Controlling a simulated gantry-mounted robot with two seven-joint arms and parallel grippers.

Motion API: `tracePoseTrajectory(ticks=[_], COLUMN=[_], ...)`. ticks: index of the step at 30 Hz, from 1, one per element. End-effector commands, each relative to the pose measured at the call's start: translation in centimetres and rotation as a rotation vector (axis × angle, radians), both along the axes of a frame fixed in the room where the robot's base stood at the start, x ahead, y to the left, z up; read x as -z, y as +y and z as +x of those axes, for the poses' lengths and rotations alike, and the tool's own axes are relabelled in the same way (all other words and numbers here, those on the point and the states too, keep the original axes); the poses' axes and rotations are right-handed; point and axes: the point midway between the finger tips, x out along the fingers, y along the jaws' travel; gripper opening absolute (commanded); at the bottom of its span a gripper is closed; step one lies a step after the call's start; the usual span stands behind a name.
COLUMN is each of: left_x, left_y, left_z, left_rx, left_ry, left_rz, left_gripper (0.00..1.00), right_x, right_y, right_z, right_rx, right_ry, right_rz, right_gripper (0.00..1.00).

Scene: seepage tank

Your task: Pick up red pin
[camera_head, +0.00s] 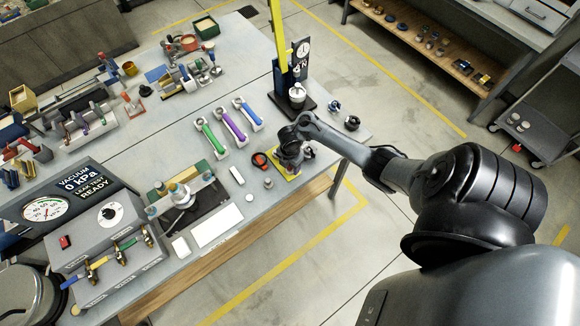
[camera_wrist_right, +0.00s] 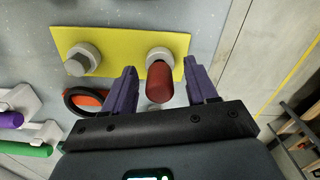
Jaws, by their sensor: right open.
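The red pin (camera_wrist_right: 159,84) shows in the right wrist view, its rounded end toward the camera and its far end at a grey collar (camera_wrist_right: 162,55) on a yellow plate (camera_wrist_right: 120,48). My right gripper (camera_wrist_right: 161,68) is open, with one purple finger on each side of the pin and a visible gap to each. In the head view my right gripper (camera_head: 287,158) is over the yellow plate (camera_head: 292,177) near the table's right edge, and it hides the pin. My left gripper is not in view.
A second grey collar (camera_wrist_right: 82,60) sits on the plate's left part. A black-and-orange ring-shaped item (camera_head: 259,160) lies just left of the plate. A dark gauge stand (camera_head: 283,80) rises behind.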

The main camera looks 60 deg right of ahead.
Motion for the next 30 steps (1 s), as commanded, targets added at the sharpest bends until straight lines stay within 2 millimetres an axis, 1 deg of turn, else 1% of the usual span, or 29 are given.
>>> tracePoseTrajectory(ticks=[8, 19, 30], left_x=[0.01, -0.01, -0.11], left_y=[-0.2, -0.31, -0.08], left_z=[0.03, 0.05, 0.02], left_rx=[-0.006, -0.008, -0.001], left_ry=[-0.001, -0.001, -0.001], left_rz=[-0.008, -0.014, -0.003], left_gripper=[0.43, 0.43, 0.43], right_x=[0.23, 0.21, -0.15], right_y=[0.02, 0.0, -0.04], right_z=[0.02, 0.02, 0.03], right_rx=[-0.001, 0.0, 0.0], right_ry=[-0.001, 0.0, -0.001], right_rz=[0.0, 0.0, -0.001], right_gripper=[0.57, 0.01, 0.0])
